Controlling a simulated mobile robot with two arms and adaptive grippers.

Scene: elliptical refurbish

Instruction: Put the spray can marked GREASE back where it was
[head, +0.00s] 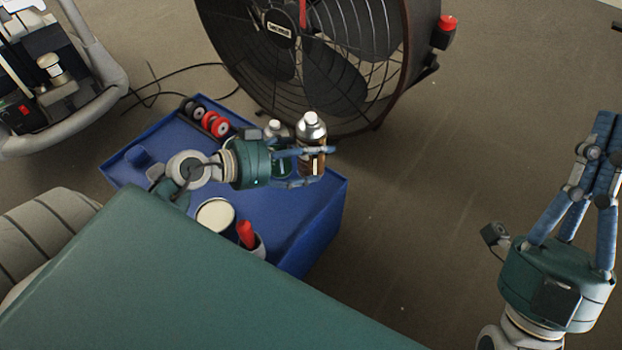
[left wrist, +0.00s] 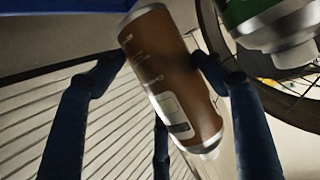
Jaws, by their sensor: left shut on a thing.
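My left gripper (head: 318,168) is shut on a spray can (head: 312,130) with a silver top and a brown body. In the left wrist view the brown can (left wrist: 172,80) sits tilted between the blue fingers (left wrist: 150,85); its lettering is too blurred to read. In the head view the can is over the right part of the blue cart top (head: 318,205). A second can, green with a silver top (head: 274,129), is just left of it, partly hidden by my gripper. My right gripper (head: 600,150) is empty at the right, its fingers drawn together.
A large black fan (head: 330,60) stands just behind the cart. Red and grey rolls (head: 208,118) lie at the cart's back left. An open tin (head: 215,215) and a red-handled thing (head: 246,234) are near its front. Open floor (head: 430,220) lies to the right.

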